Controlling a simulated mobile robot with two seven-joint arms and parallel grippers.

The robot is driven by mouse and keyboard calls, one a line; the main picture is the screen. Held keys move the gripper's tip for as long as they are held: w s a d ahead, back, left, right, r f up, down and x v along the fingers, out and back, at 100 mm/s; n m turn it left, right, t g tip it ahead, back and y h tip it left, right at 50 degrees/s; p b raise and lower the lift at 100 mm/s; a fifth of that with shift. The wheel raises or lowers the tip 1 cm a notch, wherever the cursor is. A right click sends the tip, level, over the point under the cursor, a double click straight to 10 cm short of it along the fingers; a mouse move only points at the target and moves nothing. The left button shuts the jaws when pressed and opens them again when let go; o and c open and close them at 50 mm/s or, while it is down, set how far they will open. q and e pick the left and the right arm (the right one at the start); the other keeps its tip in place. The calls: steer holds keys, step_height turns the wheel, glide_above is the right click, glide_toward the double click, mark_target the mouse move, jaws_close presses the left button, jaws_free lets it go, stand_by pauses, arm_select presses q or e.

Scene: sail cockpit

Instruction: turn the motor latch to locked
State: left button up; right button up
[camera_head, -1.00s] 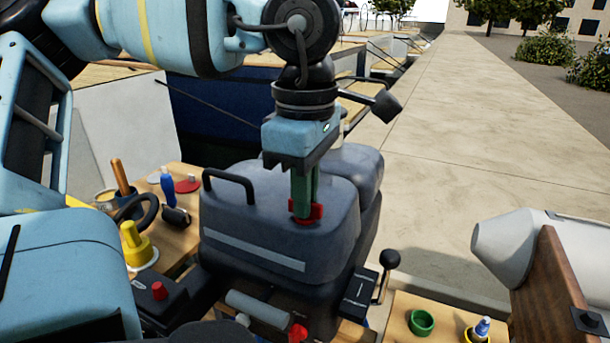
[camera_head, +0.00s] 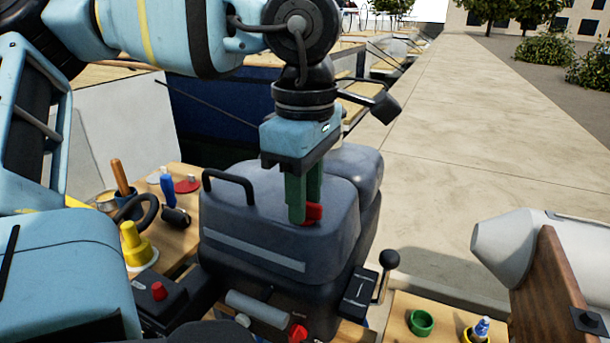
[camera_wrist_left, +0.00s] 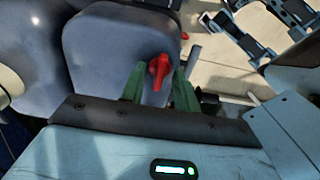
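The motor latch (camera_head: 314,212) is a small red handle on top of the dark grey motor cover (camera_head: 250,215). My left gripper (camera_head: 304,205) points down over it, with green fingers at the cover top partly hiding the latch. In the left wrist view, the red latch (camera_wrist_left: 158,72) lies between the two spread green fingers (camera_wrist_left: 158,90), with a visible gap on each side. The left gripper looks open around the latch. I cannot read any locked mark. My right gripper is not in view.
A black carry handle (camera_head: 228,182) stands on the cover's left. A black-knobbed lever (camera_head: 388,262) is at its lower right. A wooden shelf with a yellow cone-shaped item (camera_head: 135,245) is at left. A green ring (camera_head: 421,322) sits at lower right.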

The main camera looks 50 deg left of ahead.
arm_select(q)
step_height(320, 180, up, 8)
steer(key=shift+f+p, duration=0.1)
steer(key=shift+p, duration=0.5)
stand_by(0.5)
